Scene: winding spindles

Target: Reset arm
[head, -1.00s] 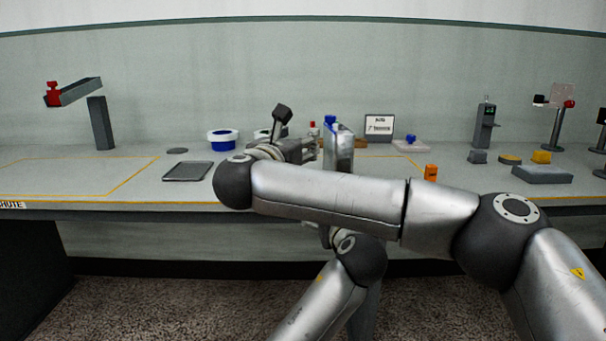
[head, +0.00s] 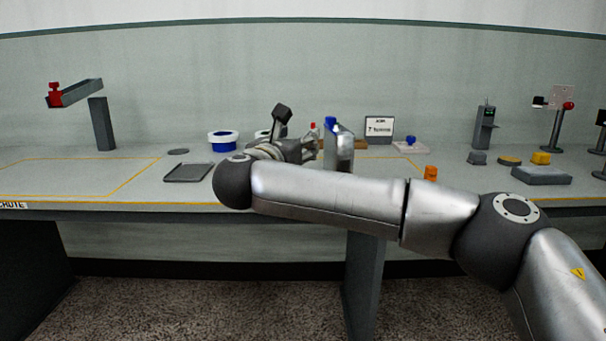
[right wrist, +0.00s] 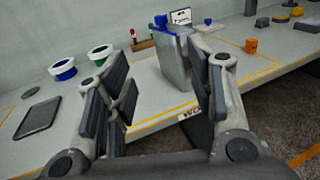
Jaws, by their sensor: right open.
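My right arm comes in from the right and reaches left across the bench front. Its gripper (head: 314,148) is above the bench, beside a grey metal box with a blue top (head: 340,148). In the right wrist view the gripper (right wrist: 165,95) has its fingers wide apart with nothing gripped. The grey box (right wrist: 174,62) shows in the gap between the fingers, apparently beyond them; contact cannot be told. My left gripper is in neither view.
Left on the bench (head: 60,188) are a flat grey tray (head: 188,173) and a white-and-blue round container (head: 223,140). A green-lined one (right wrist: 100,54) is beside it. An orange piece (head: 431,173) and a small sign (head: 379,128) are to the right.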

